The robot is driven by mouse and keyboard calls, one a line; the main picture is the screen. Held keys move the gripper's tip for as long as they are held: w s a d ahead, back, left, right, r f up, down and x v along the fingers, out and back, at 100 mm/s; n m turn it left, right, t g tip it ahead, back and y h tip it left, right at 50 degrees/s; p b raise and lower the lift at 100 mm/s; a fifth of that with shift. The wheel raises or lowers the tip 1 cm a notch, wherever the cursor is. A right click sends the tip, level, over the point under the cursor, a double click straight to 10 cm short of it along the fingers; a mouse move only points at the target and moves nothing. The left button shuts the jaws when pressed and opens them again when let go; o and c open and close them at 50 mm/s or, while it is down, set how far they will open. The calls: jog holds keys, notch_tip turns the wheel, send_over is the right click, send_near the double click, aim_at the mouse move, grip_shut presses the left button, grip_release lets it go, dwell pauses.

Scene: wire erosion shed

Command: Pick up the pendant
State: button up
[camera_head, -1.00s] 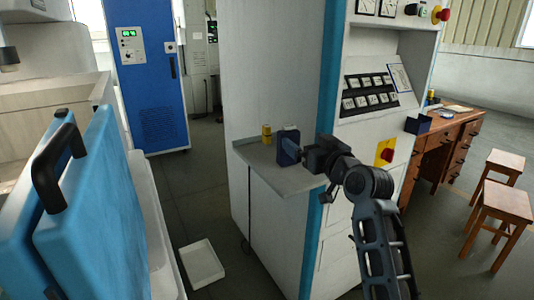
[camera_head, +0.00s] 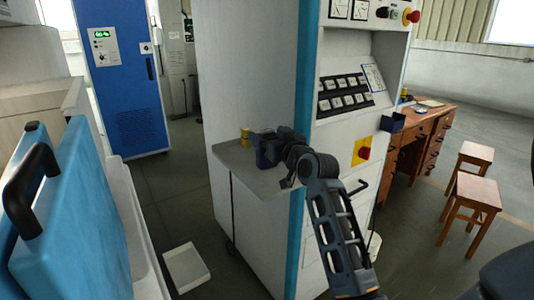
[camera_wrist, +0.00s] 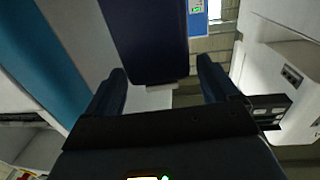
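The pendant appears to be the dark blue box (camera_head: 264,158) standing upright on the small grey side shelf (camera_head: 235,158) of the white and blue cabinet. My gripper (camera_head: 272,140) is right at it in the head view and hides its upper part. In the wrist view a large dark blue body (camera_wrist: 150,38), seemingly the same box, fills the top middle, in front of my gripper (camera_wrist: 165,82). The two fingers are wide apart, with light gaps between them and the box's sides. I cannot tell whether either finger touches it.
A small yellow cylinder (camera_head: 245,136) stands left of the box on the shelf. The cabinet (camera_head: 255,70) rises behind. A blue case (camera_head: 70,220) with a black handle is at left. A white tray (camera_head: 186,267) lies on the floor. A desk (camera_head: 425,135) and stools (camera_head: 470,195) stand right.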

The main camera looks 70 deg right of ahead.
jog(key=c, duration=1.4)
